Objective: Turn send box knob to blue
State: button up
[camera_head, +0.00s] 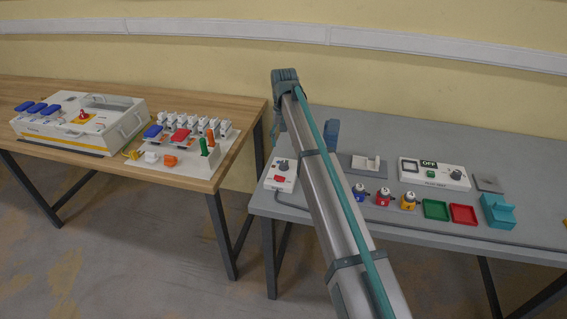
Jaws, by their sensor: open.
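No label large enough to read marks the send box. A small white box (281,175) stands at the left end of the grey table, with a dark round knob (283,165) and a red part below it. A wider white box (434,174) further right has an OFF display (429,164), a green button and a dark knob (456,174). The colours that the knobs point to are too small to tell. My arm crosses the view over the grey table, just right of the small box.
Blue, red and yellow plugs (383,197) stand on the grey table (330,221), near green and red trays (449,211) and a teal holder (498,211). A wooden table (185,100) at left bears a large white case (82,123) and a switch board (185,143). A gap separates the tables.

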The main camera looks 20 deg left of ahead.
aim_at(283, 162)
notch_tip(283, 162, down, 10)
jog(key=shift+r+p, duration=0.1)
jog(key=shift+p, duration=0.85)
grip_shut()
jog(key=shift+n, duration=0.3)
jog(key=n, duration=0.3)
jog(key=shift+a, duration=0.1)
jog(key=n, duration=0.5)
jog(key=shift+s, duration=0.1)
jog(key=shift+r, duration=0.1)
